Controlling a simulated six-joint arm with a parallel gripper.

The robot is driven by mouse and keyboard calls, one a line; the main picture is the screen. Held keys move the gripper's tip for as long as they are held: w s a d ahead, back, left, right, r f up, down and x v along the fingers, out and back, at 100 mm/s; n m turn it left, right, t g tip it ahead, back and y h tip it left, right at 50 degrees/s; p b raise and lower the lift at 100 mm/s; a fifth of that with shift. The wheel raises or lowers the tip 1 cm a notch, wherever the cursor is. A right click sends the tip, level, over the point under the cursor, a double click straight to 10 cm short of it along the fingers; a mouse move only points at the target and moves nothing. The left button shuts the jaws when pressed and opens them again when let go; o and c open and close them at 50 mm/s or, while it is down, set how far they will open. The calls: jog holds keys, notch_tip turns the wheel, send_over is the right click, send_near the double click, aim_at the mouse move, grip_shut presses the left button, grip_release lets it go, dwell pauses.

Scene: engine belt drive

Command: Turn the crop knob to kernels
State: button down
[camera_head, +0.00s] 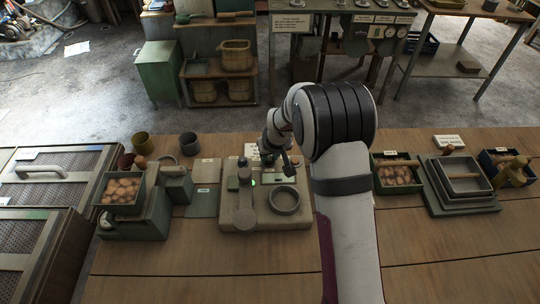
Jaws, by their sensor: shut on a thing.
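My gripper (279,163) hangs over the back right part of a beige bench device (293,220), with its small dark fingers pointing down. The fingers are shut on a small dark part there, which I take to be the crop knob; the knob itself is mostly hidden by the gripper, and its marks and pointer are too small to read. The device also carries a grey upright part (245,205), a lit green lamp (253,183) and a round open cup (284,201) in front of the gripper.
A green scale-like device (135,228) with a tray of brown round items stands left. Small pots (189,143) stand behind it. To the right are a tray of brown items (397,173) and a grey box on a stepped base (462,186). The front wooden bench is clear except for my arm.

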dwell(0.3)
jog(key=n+y, duration=0.1)
jog(key=n, duration=0.2)
jog(key=n+y, duration=0.1)
jog(key=n, duration=0.1)
jog(key=shift+w+d+n+g, duration=0.1)
jog(key=shift+d+n+g, duration=0.05)
jog(key=shift+n+g, duration=0.25)
jog(key=n+g, duration=0.1)
jog(key=n, duration=0.1)
jog(key=n+g+y, duration=0.1)
jog(key=n, duration=0.2)
jog(key=shift+w+n, duration=0.1)
jog(key=shift+n, duration=0.2)
jog(key=shift+d+n, duration=0.1)
jog(key=shift+n, duration=0.2)
jog(key=c, duration=0.7)
grip_release()
jog(key=v, duration=1.5)
jog(key=shift+w+d+r, duration=0.1)
jog(key=shift+d+r, duration=0.1)
jog(key=shift+r, duration=0.15)
